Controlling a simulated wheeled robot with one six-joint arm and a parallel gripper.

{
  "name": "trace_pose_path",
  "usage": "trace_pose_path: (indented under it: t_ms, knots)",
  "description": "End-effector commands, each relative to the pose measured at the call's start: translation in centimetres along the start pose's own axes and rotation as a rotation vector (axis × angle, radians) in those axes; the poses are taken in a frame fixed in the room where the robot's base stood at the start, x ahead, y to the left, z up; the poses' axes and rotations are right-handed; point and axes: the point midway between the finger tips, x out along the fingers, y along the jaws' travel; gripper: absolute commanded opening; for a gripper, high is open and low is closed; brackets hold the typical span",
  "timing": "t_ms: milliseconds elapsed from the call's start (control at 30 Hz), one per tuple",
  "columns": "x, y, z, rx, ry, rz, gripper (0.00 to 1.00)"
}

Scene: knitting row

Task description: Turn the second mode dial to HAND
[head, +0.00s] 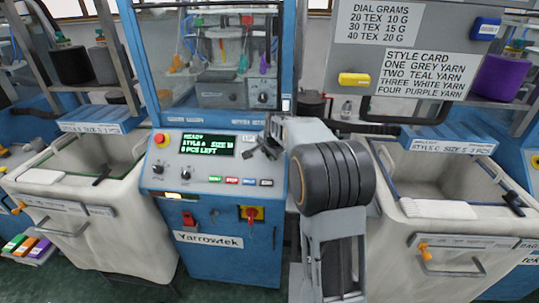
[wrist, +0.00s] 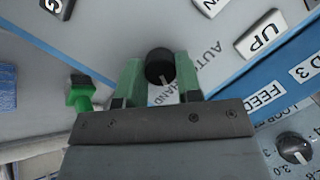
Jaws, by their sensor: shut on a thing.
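In the wrist view a round black mode dial (wrist: 159,63) stands on a pale panel, with AUTO and HAND printed to its right. HAND sits low, beside the right finger. My gripper (wrist: 159,76) has its two green fingers closed on the dial from either side. A pale mark shows on the dial's lower part, between the fingers; its exact aim is hard to read. In the head view my gripper (head: 262,146) is at the right edge of the blue machine's console, partly hidden by my arm. The gripped dial cannot be made out there.
In the head view two dials (head: 185,173) sit on the console's left. Pale bins (head: 75,205) flank the machine.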

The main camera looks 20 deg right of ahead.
Motion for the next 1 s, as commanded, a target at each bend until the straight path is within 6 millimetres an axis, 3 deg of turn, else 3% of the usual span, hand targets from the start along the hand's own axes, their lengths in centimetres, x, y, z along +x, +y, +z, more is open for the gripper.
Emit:
trace_pose_path:
  t_ms: [667, 700, 933, 1000]
  knots:
    - [-0.06, -0.08, -0.05, 0.049, 0.004, -0.015, 0.09]
    - [-0.06, -0.08, -0.05, 0.049, 0.004, -0.015, 0.36]
    - [-0.03, -0.03, -0.04, 0.048, 0.003, -0.014, 0.58]
    - [-0.02, -0.02, -0.03, 0.048, 0.003, -0.013, 0.58]
